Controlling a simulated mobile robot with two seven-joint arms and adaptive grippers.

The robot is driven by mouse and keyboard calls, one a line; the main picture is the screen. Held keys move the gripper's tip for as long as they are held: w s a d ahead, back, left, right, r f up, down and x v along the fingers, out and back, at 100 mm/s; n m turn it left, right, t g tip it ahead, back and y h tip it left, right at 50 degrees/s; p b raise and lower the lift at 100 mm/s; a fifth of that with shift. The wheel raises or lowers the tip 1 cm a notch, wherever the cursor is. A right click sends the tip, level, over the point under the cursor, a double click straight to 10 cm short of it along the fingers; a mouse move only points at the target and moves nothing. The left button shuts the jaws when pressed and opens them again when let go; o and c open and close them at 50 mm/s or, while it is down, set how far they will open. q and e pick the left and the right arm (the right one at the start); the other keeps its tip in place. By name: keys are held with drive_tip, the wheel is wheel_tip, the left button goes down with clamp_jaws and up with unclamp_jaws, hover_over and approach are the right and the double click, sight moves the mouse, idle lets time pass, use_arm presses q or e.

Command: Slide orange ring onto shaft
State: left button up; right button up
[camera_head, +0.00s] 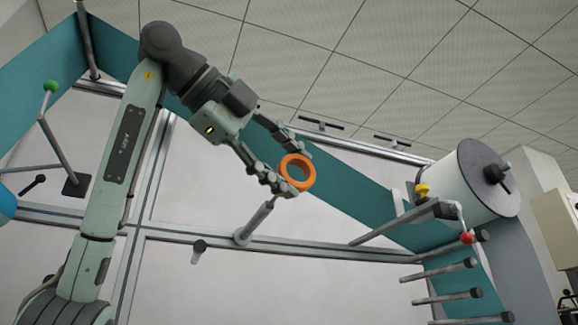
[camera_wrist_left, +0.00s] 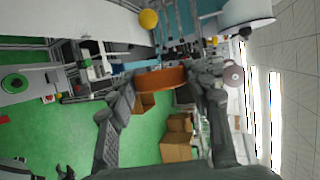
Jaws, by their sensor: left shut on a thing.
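The orange ring (camera_head: 284,164) is held between the fingertips of my left gripper (camera_head: 287,170) in the head view, its hole visible. In the left wrist view the ring (camera_wrist_left: 160,78) lies edge-on across the fingertips of the same gripper (camera_wrist_left: 163,80). A short grey shaft (camera_head: 256,220) sticks out from the frame just below and left of the ring in the head view; ring and shaft look apart. Several grey shafts with dark ends, one of them here (camera_head: 440,296), stick out at the lower right. I cannot tell which shaft is meant.
A large white roll (camera_head: 465,185) with a dark hub stands at the right. A bar (camera_head: 400,221) with yellow and red knobs reaches out before it. A teal band (camera_head: 345,190) runs behind the ring. A green-knobbed lever (camera_head: 51,88) is at the left.

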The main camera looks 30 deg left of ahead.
idle(0.4)
use_arm(q)
drive_tip(key=shift+w+a+p, duration=0.65)
drive_tip(key=shift+w+a, duration=1)
drive_tip(key=shift+a, duration=0.3)
drive_tip(key=shift+a, duration=0.1)
drive_tip(key=shift+w+a+p, duration=0.85)
drive_tip(key=shift+w+a, duration=0.75)
drive_tip(key=shift+a, duration=0.2)
drive_tip(key=shift+a, duration=0.1)
drive_tip(key=shift+w+a+p, duration=1.05)
drive_tip(key=shift+w+a, duration=0.55)
drive_tip(key=shift+a, duration=0.2)
drive_tip(key=shift+w+a+p, duration=1.3)
drive_tip(key=shift+w+a, duration=0.3)
drive_tip(key=shift+a, duration=0.3)
